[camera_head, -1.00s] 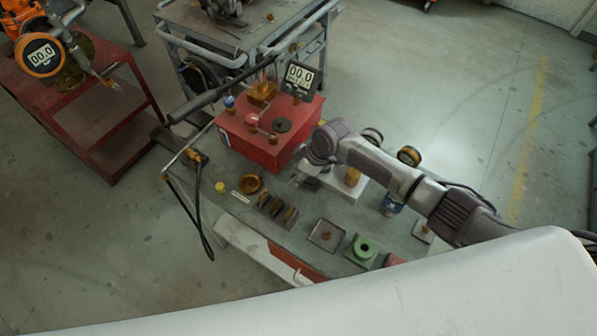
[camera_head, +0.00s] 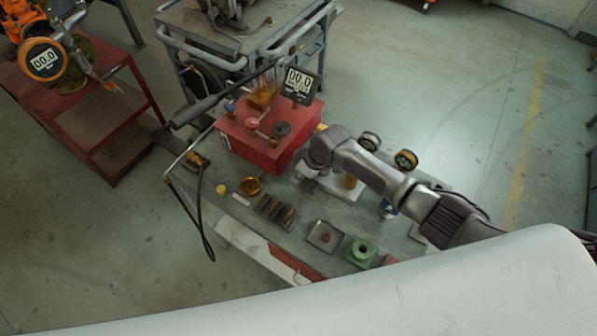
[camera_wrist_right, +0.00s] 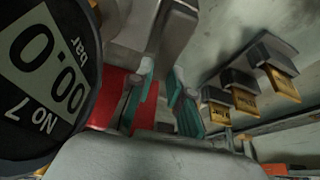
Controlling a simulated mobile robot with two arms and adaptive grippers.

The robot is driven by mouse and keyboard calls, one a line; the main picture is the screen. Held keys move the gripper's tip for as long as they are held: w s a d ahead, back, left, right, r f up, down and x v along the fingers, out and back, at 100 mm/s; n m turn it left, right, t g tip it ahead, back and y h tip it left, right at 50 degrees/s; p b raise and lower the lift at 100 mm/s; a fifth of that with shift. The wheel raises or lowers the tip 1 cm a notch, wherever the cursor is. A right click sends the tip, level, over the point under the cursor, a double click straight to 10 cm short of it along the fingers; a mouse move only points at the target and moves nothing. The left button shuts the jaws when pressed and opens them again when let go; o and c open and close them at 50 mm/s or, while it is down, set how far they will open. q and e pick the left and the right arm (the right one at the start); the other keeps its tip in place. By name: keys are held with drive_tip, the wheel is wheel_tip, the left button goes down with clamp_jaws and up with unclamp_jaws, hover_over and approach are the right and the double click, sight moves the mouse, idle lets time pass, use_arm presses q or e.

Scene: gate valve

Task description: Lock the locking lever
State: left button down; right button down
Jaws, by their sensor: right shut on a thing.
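My right gripper (camera_head: 306,174) reaches down in the head view beside the red box, at the left end of a white block (camera_head: 345,188). The right wrist view shows its two fingers with teal pads (camera_wrist_right: 163,76) close together, shut on a grey metal part (camera_wrist_right: 152,38). The hold is partly hidden, and I cannot tell for sure whether this part is the locking lever. A large round black gauge marked No 7 and 00.0 bar (camera_wrist_right: 45,75) stands close to the gripper on the left. My left gripper is not in view.
The red box (camera_head: 265,148) carries a square display (camera_head: 300,82) and several fittings. Dark blocks (camera_head: 274,208), a square plate (camera_head: 325,236) and a green flanged part (camera_head: 361,251) lie along the bench front. Two round gauges (camera_head: 405,160) stand beyond my right arm.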

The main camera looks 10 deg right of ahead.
sight(313, 183)
drive_tip(key=c, duration=1.1)
unclamp_jaws()
drive_tip(key=shift+r, duration=0.1)
drive_tip(key=v, duration=1.1)
drive_tip(key=shift+d+r, duration=0.1)
drive_tip(key=shift+r, duration=0.3)
